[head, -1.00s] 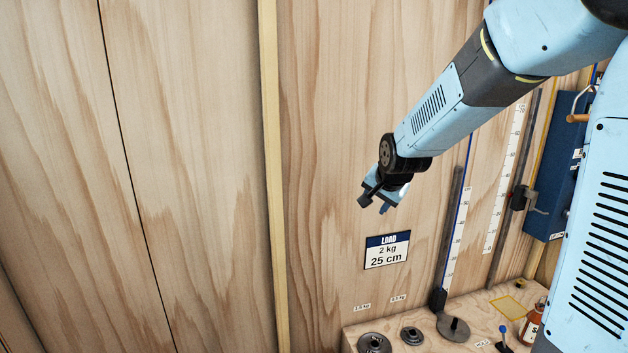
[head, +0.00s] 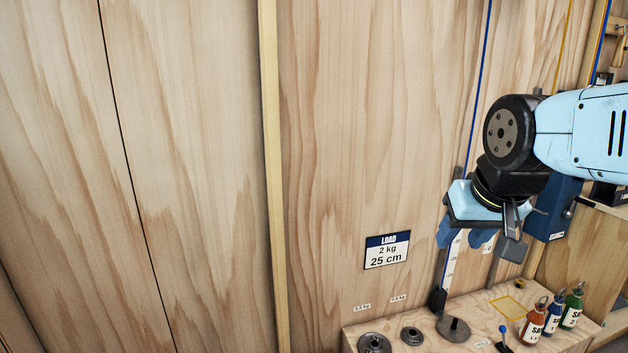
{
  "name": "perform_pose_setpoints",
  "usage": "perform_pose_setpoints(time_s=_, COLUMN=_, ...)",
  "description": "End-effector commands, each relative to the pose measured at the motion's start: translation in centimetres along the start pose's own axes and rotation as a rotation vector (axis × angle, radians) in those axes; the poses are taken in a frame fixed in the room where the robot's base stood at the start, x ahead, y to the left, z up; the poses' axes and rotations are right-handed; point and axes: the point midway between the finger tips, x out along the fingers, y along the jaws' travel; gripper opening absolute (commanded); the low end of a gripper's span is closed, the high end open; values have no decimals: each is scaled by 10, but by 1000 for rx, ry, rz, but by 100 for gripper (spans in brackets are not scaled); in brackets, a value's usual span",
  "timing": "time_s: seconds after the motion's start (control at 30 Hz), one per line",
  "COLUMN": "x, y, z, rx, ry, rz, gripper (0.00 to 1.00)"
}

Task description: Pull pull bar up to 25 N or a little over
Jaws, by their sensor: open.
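My gripper (head: 463,236) hangs at the right of the head view, in front of the wall with the blue cord and measuring scale. I cannot pick out the pull bar for certain; my arm covers much of the right side. A blue panel (head: 556,205) shows partly behind my gripper, with a small dark fitting at its right edge. No force reading is legible.
A wooden bench (head: 400,348) below holds dark weights (head: 375,342), a round plate (head: 453,328), a blue-knobbed lever (head: 503,340) and bottles (head: 534,322). A load sign (head: 387,249) reads 2 kg, 25 cm. The wall at left is clear.

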Motion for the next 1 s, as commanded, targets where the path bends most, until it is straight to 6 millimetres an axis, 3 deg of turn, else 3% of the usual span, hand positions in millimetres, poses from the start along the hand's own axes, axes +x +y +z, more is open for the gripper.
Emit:
perform_pose_setpoints(time_s=0.2, x=-8, y=4, z=18, rx=-38, ry=-12, rz=0, gripper=46)
perform_pose_setpoints(time_s=1.0, x=-8, y=4, z=19, rx=-39, ry=-13, rz=0, gripper=46)
